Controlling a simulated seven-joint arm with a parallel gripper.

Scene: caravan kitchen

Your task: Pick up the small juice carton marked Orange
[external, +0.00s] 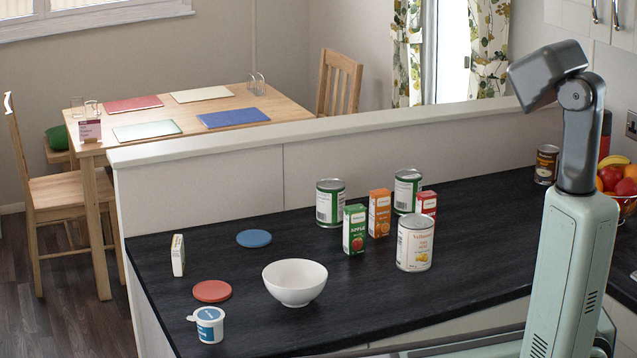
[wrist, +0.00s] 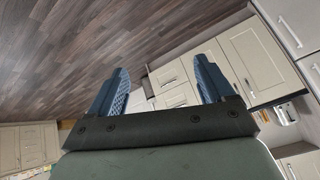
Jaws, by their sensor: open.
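The small orange juice carton (external: 379,213) stands upright on the dark worktop in the external view, among cans and other cartons. A green carton marked Apple (external: 354,229) stands just left of it, and a small red carton (external: 426,204) stands to its right, behind a large can. My gripper (wrist: 160,88) shows in the wrist view with its two blue fingers wide apart and nothing between them. It points toward the wooden floor and cabinets, away from the cartons. In the external view my arm stands at the right and the gripper's fingers are out of frame.
A white-labelled can (external: 415,243) stands right of the orange carton, with green-labelled cans (external: 330,203) (external: 407,191) behind. A white bowl (external: 295,282), coasters (external: 212,291) (external: 254,238), a white tub (external: 208,325) and a pale box (external: 178,255) are at the left.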

